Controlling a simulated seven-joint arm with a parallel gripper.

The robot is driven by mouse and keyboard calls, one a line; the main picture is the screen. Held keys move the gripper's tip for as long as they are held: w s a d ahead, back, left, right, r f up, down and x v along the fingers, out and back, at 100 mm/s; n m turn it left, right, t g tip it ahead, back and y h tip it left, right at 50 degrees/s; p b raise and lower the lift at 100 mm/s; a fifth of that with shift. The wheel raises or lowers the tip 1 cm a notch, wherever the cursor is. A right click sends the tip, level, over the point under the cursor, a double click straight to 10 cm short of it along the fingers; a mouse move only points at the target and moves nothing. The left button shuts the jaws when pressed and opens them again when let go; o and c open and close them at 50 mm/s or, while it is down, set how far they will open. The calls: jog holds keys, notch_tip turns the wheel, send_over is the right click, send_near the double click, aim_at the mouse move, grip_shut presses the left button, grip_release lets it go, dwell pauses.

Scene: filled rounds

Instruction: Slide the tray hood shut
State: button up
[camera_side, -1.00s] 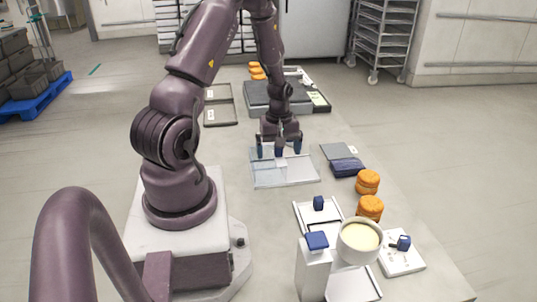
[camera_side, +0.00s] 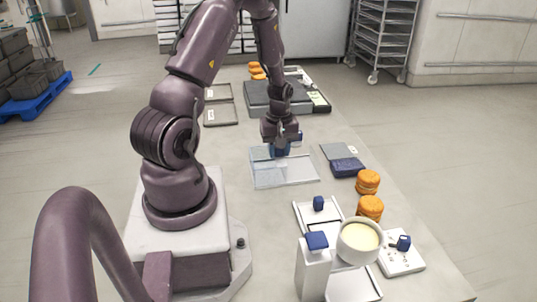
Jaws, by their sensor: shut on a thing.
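The tray (camera_side: 300,171) is a shallow pale tray on the middle of the table. Its hood (camera_side: 266,174) is a clear, bluish cover lying over the left part of the tray, and the right part is uncovered.
A grey and navy pad (camera_side: 343,160) lies right of the tray. Orange rounds (camera_side: 369,181) and a cream-filled cup (camera_side: 359,240) stand nearer, beside a white dispenser (camera_side: 313,265). Dark trays (camera_side: 219,104) and a dark grey block (camera_side: 262,95) lie behind.

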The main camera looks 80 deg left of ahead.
jog(key=shift+w, duration=4.6)
jog(key=o, duration=1.5)
notch_tip(320, 180, up, 7)
